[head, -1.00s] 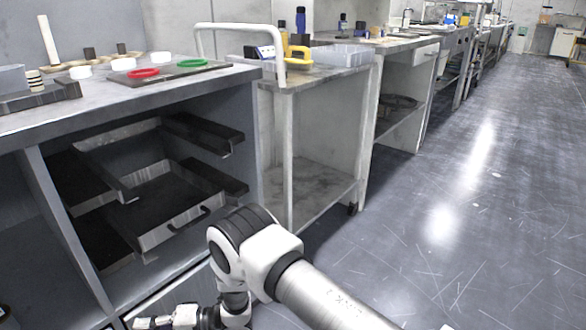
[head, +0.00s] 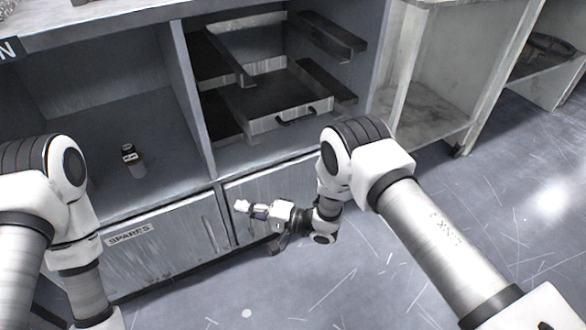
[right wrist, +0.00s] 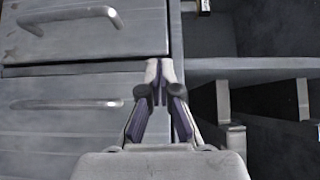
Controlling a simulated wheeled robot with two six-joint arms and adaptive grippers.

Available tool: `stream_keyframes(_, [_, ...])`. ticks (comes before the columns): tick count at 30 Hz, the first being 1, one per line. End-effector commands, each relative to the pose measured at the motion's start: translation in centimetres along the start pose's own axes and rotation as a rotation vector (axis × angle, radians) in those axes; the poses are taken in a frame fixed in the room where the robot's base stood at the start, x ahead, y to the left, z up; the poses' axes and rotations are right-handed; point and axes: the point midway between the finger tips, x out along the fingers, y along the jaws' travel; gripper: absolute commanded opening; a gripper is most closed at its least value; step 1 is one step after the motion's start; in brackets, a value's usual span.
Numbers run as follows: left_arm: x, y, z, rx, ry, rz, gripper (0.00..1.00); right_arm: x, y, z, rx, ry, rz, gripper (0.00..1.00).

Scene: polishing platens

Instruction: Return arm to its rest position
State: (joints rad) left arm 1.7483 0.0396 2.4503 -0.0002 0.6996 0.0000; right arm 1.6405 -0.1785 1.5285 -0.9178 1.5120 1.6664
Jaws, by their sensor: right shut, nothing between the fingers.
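My right arm comes in from the right in the head view, bent at the elbow. Its gripper (head: 243,208) is in front of the cabinet's lower door, below the shelf with the open tray. In the right wrist view the right gripper (right wrist: 159,72) has its fingers together with nothing between them, in front of grey drawer fronts. My left arm shows at the left edge of the head view, folded. Its gripper is out of the picture.
A door marked SPARES (head: 150,250) is below. A wheeled cart (head: 440,100) stands to the right. The floor (head: 510,215) at right is clear.

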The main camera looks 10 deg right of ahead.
Motion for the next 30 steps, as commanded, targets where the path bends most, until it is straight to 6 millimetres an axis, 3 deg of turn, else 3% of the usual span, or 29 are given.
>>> stream_keyframes(1, [-1.5, 0.0, 0.0, 0.0, 0.001, 0.0, 0.54, -1.3, -0.7, 1.2, 0.01, 0.002, 0.005, 0.0])
stream_keyframes(3, [-2.2, 0.0, -0.1, 0.0, 0.004, 0.0, 0.54, -2.7, -0.5, 2.7, 0.01, 0.002, 0.006, 0.0])
stream_keyframes(10, [-3.4, 0.0, -0.1, -0.001, 0.003, 0.0, 0.54, -5.9, -0.1, 6.2, 0.008, 0.0, 0.004, 0.0])
stream_keyframes(20, [-3.4, 0.0, -0.1, -0.001, 0.002, 0.0, 0.54, -6.5, 0.1, 6.8, 0.007, -0.001, 0.002, 0.0])
stream_keyframes(24, [-3.4, 0.0, -0.1, -0.001, 0.002, 0.0, 0.54, -6.5, -1.2, 5.3, -0.018, 0.015, -0.01, 0.0])
stream_keyframes(26, [-3.4, 0.0, -0.1, -0.001, 0.002, 0.0, 0.54, -7.9, -2.2, 4.0, -0.002, 0.075, 0.013, 0.0])
stream_keyframes(29, [-3.4, 0.0, -0.1, -0.001, 0.002, 0.0, 0.54, -12.7, 0.4, 2.4, -0.012, 0.272, 0.27, 0.0])
stream_keyframes(30, [-3.4, 0.0, -0.1, -0.001, 0.002, 0.0, 0.54, -15.3, 2.0, 2.3, -0.05, 0.33, 0.417, 0.0])
